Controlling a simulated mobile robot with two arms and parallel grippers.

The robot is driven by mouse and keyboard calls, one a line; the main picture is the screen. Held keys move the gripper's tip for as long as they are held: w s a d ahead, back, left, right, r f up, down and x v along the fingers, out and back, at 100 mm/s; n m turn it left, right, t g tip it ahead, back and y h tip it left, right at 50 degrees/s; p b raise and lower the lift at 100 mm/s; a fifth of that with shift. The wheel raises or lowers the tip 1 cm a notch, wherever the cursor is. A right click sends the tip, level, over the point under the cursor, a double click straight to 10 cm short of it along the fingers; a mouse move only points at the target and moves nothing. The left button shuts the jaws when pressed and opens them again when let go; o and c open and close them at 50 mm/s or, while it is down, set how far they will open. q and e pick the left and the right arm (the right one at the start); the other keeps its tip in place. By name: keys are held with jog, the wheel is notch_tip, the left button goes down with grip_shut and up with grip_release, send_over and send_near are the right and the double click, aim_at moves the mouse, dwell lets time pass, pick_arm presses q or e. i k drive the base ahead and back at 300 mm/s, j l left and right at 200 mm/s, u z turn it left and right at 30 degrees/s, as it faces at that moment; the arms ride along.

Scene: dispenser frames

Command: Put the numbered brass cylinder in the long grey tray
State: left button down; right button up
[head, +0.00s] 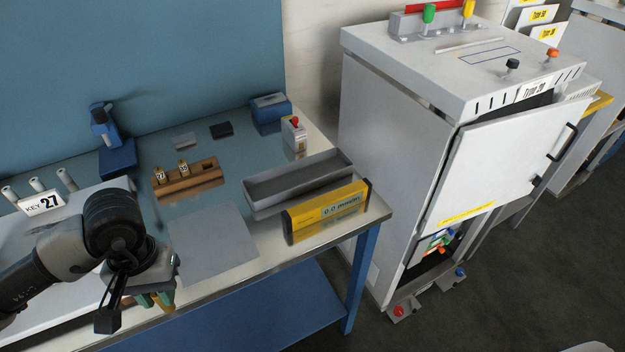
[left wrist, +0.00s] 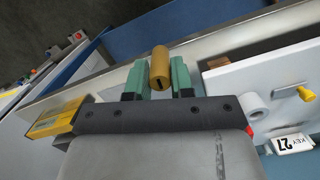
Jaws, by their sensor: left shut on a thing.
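My left gripper (head: 155,298) is at the table's front edge, left of the grey plate. In the left wrist view its green fingers (left wrist: 159,80) are shut on a brass cylinder (left wrist: 160,64) with a dark mark on its near end; I cannot read a number. In the head view the cylinder is mostly hidden by the gripper. The long grey tray (head: 262,207) lies to the right on the table, open and empty as far as I see. My right gripper is in neither view.
A yellow gauge (head: 326,211) stands along the tray's front side. A wooden rack (head: 206,177) holds two small labelled pieces. A flat grey plate (head: 213,244) lies between gripper and tray. A KEY 27 sign (head: 43,203) is at left. A white cabinet (head: 390,140) stands right of the table.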

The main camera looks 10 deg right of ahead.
aim_at(271, 190)
jog(key=i+j+z, duration=0.1)
jog(key=z, duration=0.35)
jog(key=j+z, duration=0.15)
jog(key=z, duration=0.35)
jog(key=j+z, duration=0.2)
jog(key=z, duration=0.25)
jog(key=i+j, duration=0.1)
jog(key=j, duration=0.45)
